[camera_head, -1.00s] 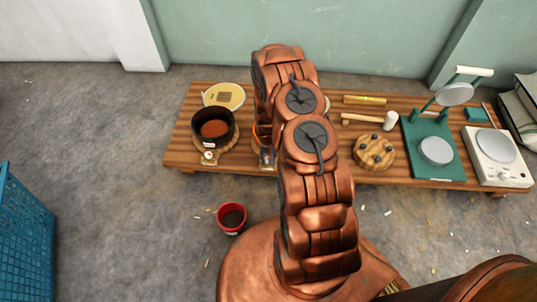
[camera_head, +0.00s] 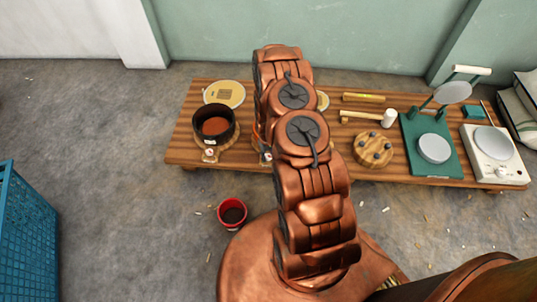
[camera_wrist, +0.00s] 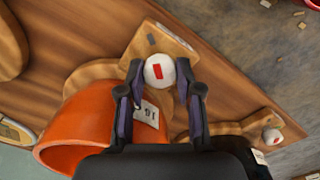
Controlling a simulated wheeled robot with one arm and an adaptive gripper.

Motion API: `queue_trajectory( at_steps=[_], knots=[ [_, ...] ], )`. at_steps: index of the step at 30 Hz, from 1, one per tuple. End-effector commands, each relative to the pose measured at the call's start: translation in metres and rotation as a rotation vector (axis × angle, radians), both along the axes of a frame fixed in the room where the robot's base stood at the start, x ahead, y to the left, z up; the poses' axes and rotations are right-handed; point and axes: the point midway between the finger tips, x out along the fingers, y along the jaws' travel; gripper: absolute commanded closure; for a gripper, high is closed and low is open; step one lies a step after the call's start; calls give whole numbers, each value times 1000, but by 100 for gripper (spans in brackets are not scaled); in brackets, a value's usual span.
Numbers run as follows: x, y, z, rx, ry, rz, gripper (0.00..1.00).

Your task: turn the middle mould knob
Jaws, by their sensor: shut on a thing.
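The middle mould (camera_wrist: 85,125) is an orange round vessel in the wrist view, with a white label on its side. Its knob (camera_wrist: 159,71) is round and white with a red mark, at the end of a wooden board. My gripper (camera_wrist: 160,66) is shut on this knob, with one dark finger on each side. In the head view my copper arm covers most of the middle mould; a thin orange edge (camera_head: 257,134) and part of the board's front show left of the arm. The gripper is hidden there.
A dark mould (camera_head: 198,123) stands left on the wooden table (camera_head: 430,178), with its own knob (camera_head: 210,154). A red bucket (camera_head: 232,204) is on the floor. Right are a round knobbed block (camera_head: 373,143), a mallet (camera_head: 389,118), a green stand (camera_head: 455,165) and a scale (camera_head: 490,171).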

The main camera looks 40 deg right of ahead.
Motion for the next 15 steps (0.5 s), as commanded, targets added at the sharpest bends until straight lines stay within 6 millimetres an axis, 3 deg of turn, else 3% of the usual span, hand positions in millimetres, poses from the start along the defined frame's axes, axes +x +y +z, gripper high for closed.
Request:
queue_trajectory(
  at_steps=[5,6,8,15],
  knots=[
    [-4,1,-2,5,10,-2,100],
    [-4,1,-2,5,10,-3,61],
    [-4,1,-2,4,9,-2,55],
    [-2,1,-1,2,4,-1,55]
  ],
)
